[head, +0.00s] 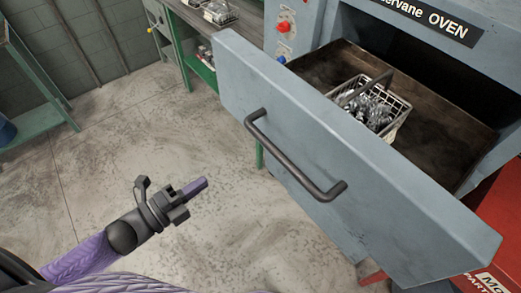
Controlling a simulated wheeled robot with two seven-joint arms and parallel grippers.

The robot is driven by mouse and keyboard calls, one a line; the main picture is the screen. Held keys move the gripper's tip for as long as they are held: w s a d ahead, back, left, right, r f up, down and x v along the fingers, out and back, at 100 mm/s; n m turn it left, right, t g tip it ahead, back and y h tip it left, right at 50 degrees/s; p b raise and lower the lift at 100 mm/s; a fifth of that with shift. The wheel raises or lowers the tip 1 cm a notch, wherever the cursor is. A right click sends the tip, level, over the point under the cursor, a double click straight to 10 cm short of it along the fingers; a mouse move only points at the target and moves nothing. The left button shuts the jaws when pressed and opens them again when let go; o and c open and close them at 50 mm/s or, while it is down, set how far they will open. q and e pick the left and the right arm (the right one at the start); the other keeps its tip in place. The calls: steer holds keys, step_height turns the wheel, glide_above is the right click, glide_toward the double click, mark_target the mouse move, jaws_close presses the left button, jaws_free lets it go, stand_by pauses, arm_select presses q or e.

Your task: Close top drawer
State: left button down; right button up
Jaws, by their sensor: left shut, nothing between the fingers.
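The top drawer (345,155) of the grey-blue oven is pulled well open, its front panel facing me at a slant. A dark bar handle (290,158) runs along the panel. Inside the drawer a wire basket (374,107) holds shiny metal parts. My left gripper (197,187) is shut and empty, left of and below the handle, apart from the drawer with floor behind it. My right gripper does not show.
The oven body (405,12) with its lettered plate and coloured buttons stands behind the drawer. A red box (502,235) is at the right. A green bench (193,48) with another basket stands behind at upper left. Bare floor (120,140) is clear at the left.

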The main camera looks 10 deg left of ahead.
arm_select(q)
steer(key=w+d+r+m+h, duration=0.1)
steer(key=w+d, duration=0.8)
steer(key=w, duration=0.2)
steer(key=shift+d, duration=0.4)
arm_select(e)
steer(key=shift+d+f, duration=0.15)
arm_select(q)
steer(key=shift+w, duration=0.1)
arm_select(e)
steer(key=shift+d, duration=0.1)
